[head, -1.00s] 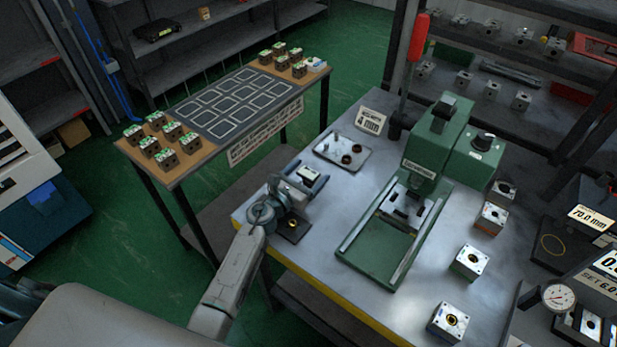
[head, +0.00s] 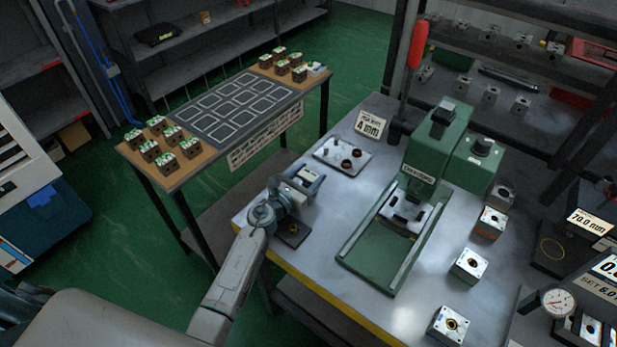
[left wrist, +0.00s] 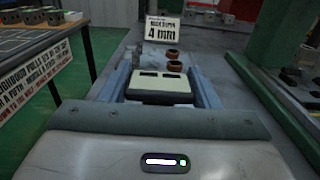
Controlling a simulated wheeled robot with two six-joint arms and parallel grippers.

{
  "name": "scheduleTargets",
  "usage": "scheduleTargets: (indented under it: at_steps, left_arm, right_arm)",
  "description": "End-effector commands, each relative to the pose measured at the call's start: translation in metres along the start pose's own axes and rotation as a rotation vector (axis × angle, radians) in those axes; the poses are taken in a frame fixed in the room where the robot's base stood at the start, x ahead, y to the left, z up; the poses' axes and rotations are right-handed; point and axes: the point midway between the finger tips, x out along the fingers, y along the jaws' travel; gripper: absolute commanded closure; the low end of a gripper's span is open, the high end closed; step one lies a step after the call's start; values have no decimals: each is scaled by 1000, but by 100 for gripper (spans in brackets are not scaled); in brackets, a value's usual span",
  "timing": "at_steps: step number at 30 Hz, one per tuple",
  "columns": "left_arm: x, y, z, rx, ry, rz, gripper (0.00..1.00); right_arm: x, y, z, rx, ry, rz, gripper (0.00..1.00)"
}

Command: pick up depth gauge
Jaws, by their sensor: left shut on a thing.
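The depth gauge (head: 306,176) is a small cream block with dark windows on top, near the left edge of the metal workbench. In the left wrist view, the depth gauge (left wrist: 160,87) sits between the two blue-grey fingers. My left gripper (head: 303,182) is shut on it; its fingers also show in the left wrist view (left wrist: 160,84). Its underside is hidden, so I cannot tell whether it touches the bench. My right gripper is not in view.
A tray with small brown rings (head: 343,159) and a "4 mm" sign (head: 368,125) stand beyond the gripper. A green press (head: 400,215) is to the right. A dark square plate (head: 292,236) lies by the wrist. Several valve blocks (head: 470,264) line the right side.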

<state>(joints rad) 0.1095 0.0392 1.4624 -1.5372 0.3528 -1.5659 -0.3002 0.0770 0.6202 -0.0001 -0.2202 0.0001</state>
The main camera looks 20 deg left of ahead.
Motion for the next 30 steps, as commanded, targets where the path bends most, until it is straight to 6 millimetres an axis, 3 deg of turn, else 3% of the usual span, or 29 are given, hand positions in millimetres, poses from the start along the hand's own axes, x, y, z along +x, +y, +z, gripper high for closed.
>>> scheduleTargets:
  at_steps: [6, 21, 30]
  left_arm:
    - [-4, -1, 28, 1, -1, 0, 70]
    - [-119, -36, 35, 1, 0, 0, 70]
    - [-150, -45, 39, 0, -1, 0, 70]
  right_arm:
    - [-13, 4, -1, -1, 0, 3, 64]
    - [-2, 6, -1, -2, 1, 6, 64]
    - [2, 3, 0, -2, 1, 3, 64]
